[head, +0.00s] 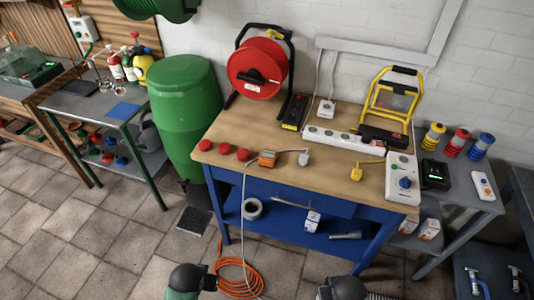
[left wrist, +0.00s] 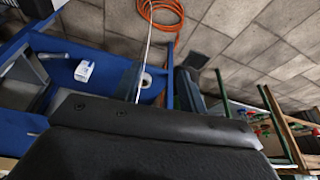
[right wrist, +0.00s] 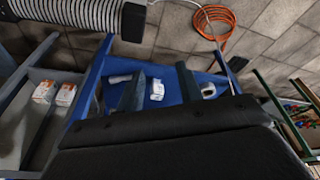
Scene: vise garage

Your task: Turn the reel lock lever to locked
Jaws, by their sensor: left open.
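The red cable reel (head: 247,64) stands upright in a black frame at the back left of the workbench, with a yellow-and-black handle on top.
An orange cable (head: 240,275) lies coiled on the floor.

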